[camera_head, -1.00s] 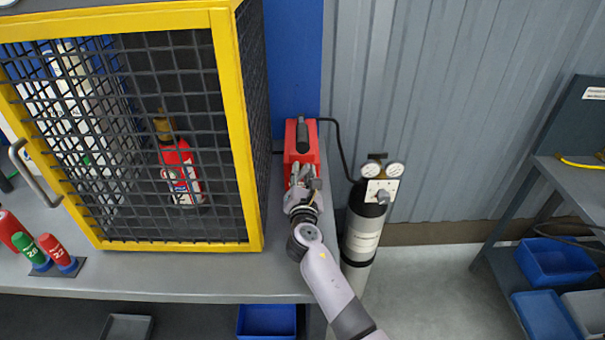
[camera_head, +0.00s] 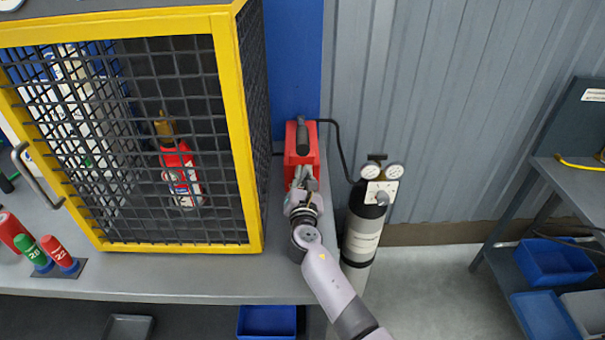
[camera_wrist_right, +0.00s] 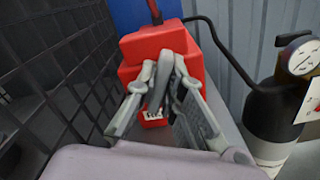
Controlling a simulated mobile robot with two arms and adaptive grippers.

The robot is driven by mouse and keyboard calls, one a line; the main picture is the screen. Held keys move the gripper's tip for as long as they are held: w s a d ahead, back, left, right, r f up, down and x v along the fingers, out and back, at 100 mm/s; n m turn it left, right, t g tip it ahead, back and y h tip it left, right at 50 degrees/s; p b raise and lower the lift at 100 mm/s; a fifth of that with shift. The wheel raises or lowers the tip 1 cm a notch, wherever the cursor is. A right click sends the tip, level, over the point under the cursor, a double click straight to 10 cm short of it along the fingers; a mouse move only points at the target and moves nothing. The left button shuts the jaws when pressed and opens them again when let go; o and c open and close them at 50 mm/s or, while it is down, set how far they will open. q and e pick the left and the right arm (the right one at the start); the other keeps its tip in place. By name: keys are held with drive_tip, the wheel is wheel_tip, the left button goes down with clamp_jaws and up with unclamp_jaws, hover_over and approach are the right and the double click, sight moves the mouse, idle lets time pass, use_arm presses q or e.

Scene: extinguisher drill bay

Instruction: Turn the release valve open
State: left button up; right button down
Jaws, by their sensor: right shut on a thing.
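A red box-shaped unit (camera_head: 301,148) with a dark top handle stands on the bench, right of the yellow-framed cage. My right gripper (camera_head: 302,177) is at its near face. In the right wrist view the red unit (camera_wrist_right: 160,52) fills the middle, with a small white label low between the fingers. My right gripper (camera_wrist_right: 164,78) is shut on a grey lever-like part (camera_wrist_right: 158,92) there, which I take for the release valve. The fingers hide much of it, so its angle is unclear. My left gripper is not in view.
The mesh cage (camera_head: 231,130) holds a red extinguisher (camera_head: 180,172) and stands close left of my right arm. A gas cylinder (camera_head: 362,235) with two gauges stands close to the right, joined to the unit by a black hose (camera_head: 342,150). Blue bins (camera_head: 555,262) are at far right.

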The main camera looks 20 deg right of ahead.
drive_tip(key=n+p, duration=0.2)
drive_tip(key=n, duration=0.1)
drive_tip(key=shift+r+n, duration=0.1)
drive_tip(key=shift+n, duration=0.2)
drive_tip(key=shift+n+p, duration=0.75)
drive_tip(key=shift+n, duration=0.05)
drive_tip(key=c, duration=1.7)
unclamp_jaws()
drive_tip(key=shift+a, duration=0.1)
drive_tip(key=v, duration=1.2)
